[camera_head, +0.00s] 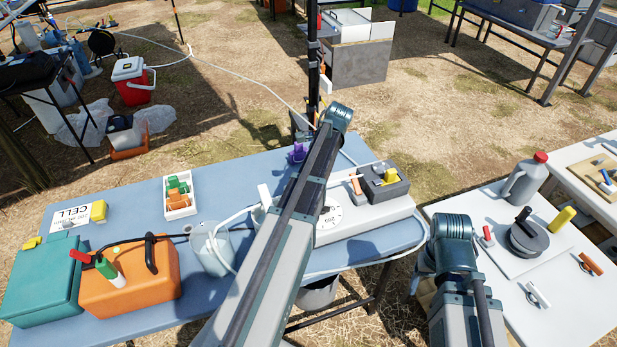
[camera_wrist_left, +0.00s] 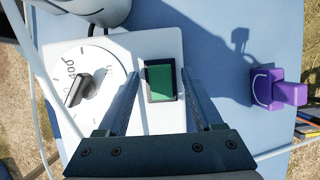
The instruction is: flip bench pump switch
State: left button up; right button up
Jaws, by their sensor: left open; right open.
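The bench pump is a pale box with a large white dial (camera_head: 328,219) on the blue table in the head view; my left arm covers part of it. In the left wrist view, its white top carries the dial with a dark knob (camera_wrist_left: 78,88) and a green rocker switch (camera_wrist_left: 160,80) in a black frame. My left gripper (camera_wrist_left: 165,90) is open and empty, its fingers on either side of the switch; contact cannot be told. In the head view this gripper is hidden behind my arm. My right gripper (camera_head: 425,268) is open between the two tables, partly hidden by its wrist.
A purple clamp-like piece (camera_wrist_left: 278,90) lies right of the pump; it also shows in the head view (camera_head: 298,152). A grey box (camera_head: 384,184) with a yellow piece stands at the table's right. White tubing (camera_head: 233,218) and a grey jug (camera_head: 211,250) are at the pump's left.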

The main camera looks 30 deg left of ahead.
pick_arm(q)
jog(key=p+v, duration=1.2)
jog(key=v, duration=0.1)
jog(key=shift+r, duration=0.35)
jog(key=shift+d, duration=0.1)
jog(key=s+d+n+t+h, duration=0.1)
jog(key=s+d+n, duration=0.1)
jog(key=s+d, duration=0.8)
jog(key=s+d+f+n+t, duration=0.1)
jog(key=s+d+n+t, duration=0.1)
jog(key=s+d, duration=0.9)
jog(key=d, duration=0.5)
jog(key=shift+d+f+h, duration=0.25)
jog(key=shift+f+h, duration=0.05)
jog(key=shift+h, duration=0.1)
